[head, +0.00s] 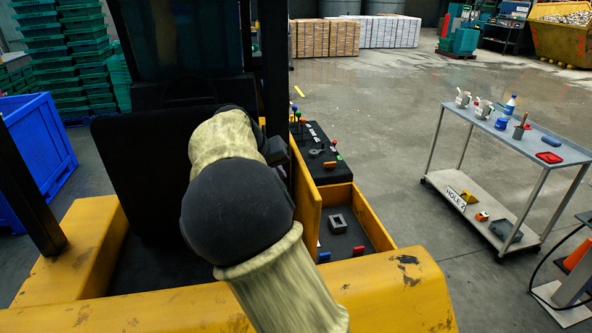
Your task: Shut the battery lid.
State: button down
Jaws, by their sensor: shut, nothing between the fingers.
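The battery lid appears to be the yellow panel (306,208) standing upright along the left side of the open compartment in the yellow forklift body (395,287). Behind the compartment is a black battery-like block (317,150) with coloured knobs and a grey fitting on top. The compartment's dark floor (345,241) holds a grey square piece with a hole and small red and blue parts. My arm, in a beige sleeve with a black joint, crosses the front and covers part of the forklift. My gripper's fingers are hidden behind the arm, so contact with the panel cannot be told.
A dark post (275,70) rises just behind the panel, and a black seat (135,185) is at the left. A grey cart (520,145) with bottles and small parts stands at the right. Clear floor lies between the forklift and cart. A blue crate (40,150) is far left.

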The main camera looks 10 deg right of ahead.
aim_at(304, 181)
jog(key=d, duration=0.1)
jog(key=d+f+p, duration=0.1)
jog(key=d, duration=0.1)
jog(key=d+p, duration=0.1)
jog(key=shift+w+d+f, duration=0.15)
jog(key=shift+w+d, duration=0.1)
jog(key=shift+d, duration=0.15)
jog(key=shift+f, duration=0.1)
jog(key=shift+d, duration=0.1)
